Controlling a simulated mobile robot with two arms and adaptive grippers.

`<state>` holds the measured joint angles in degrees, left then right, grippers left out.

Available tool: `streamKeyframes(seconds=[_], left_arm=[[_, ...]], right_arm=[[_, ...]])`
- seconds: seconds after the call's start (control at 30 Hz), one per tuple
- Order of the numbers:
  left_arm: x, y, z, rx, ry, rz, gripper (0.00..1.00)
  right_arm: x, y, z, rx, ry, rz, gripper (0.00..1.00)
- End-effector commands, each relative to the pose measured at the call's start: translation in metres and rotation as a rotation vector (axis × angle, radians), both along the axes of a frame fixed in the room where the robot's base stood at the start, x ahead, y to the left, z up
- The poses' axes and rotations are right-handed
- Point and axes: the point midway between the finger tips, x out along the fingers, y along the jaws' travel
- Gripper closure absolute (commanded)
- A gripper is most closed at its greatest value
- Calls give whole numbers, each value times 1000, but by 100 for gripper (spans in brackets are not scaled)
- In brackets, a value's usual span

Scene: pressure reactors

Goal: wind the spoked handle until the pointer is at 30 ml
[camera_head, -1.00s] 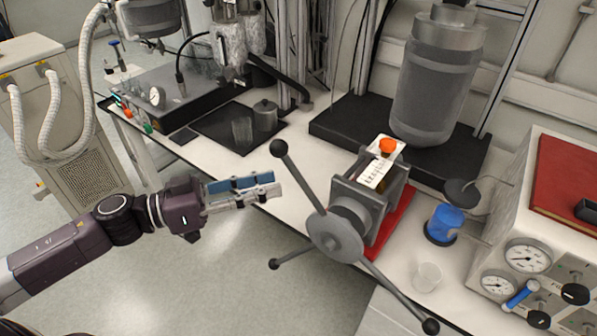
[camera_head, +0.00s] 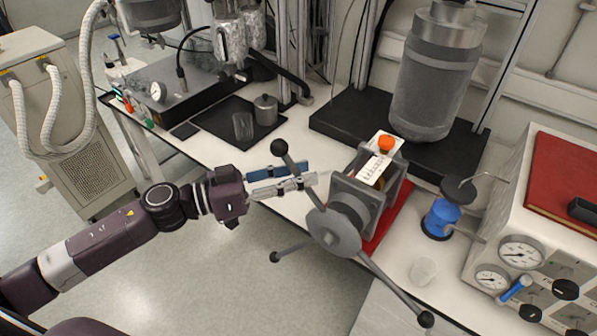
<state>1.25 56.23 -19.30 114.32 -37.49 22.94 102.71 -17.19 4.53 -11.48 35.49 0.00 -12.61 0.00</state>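The spoked handle (camera_head: 333,231) is a grey hub with long spokes ending in dark balls, on the front of a metal press. One spoke points up and left to a ball (camera_head: 279,147), one left, one down and right. A white scale plate (camera_head: 375,168) lies on top of the press beside an orange cap; its marks and the pointer are too small to read. My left gripper (camera_head: 297,176) is at the upper-left spoke, its fingers parted with the spoke seemingly between or just behind them; contact is unclear. My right gripper is not in view.
A red mat (camera_head: 394,222) lies under the press. A blue-bodied device (camera_head: 441,219) and a clear beaker (camera_head: 423,271) stand to the right, near a gauge panel (camera_head: 520,254). A large grey vessel (camera_head: 434,85) stands behind. The floor at the front left is free.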

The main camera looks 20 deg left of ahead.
Motion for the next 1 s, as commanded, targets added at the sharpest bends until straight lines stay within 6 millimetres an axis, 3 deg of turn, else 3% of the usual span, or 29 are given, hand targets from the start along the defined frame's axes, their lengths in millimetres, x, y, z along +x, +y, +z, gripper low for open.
streamKeyframes(seconds=[0.07,0.33,0.77,1.0], left_arm=[[0,0,0,0,0,0,72],[0,0,0,-1,-1,0,100],[0,1,-1,-6,2,1,100],[5,13,-10,-72,26,4,100]], right_arm=[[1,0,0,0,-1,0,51],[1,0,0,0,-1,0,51],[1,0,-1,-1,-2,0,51],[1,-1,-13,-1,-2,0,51]])
